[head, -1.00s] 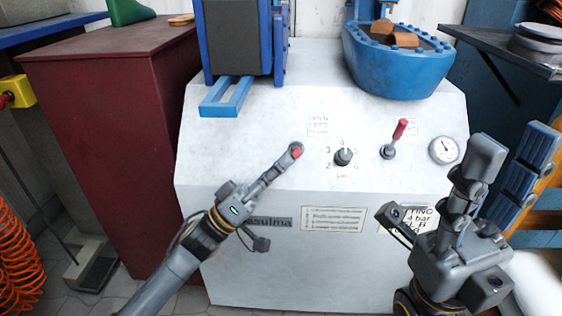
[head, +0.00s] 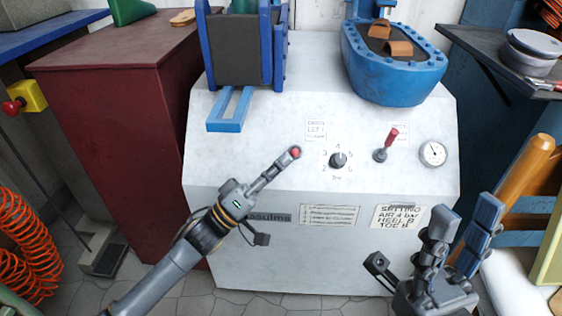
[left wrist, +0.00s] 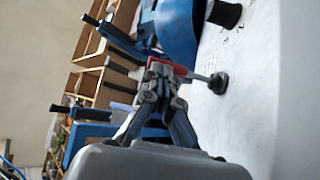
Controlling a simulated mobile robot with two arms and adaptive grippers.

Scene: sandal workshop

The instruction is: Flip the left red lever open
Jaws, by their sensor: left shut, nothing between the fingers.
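The left red lever shows in the head view only as a red tip (head: 295,152) at the end of my left gripper (head: 291,155), on the white machine's sloped panel. In the left wrist view, the red lever (left wrist: 172,67) runs from its dark base (left wrist: 218,83) to the fingertips of my left gripper (left wrist: 158,76). The fingers are shut with nothing held between them; they are at or against the lever, and contact is hard to tell. The right red lever (head: 391,137) stands tilted up to the right. My right gripper (head: 462,218) is open and empty at lower right.
A numbered dial (head: 338,160) sits between the levers, and a round gauge (head: 433,153) is at right. A blue bracket (head: 231,110) and a blue basin (head: 398,80) stand above the panel. A dark red cabinet (head: 120,150) is at left.

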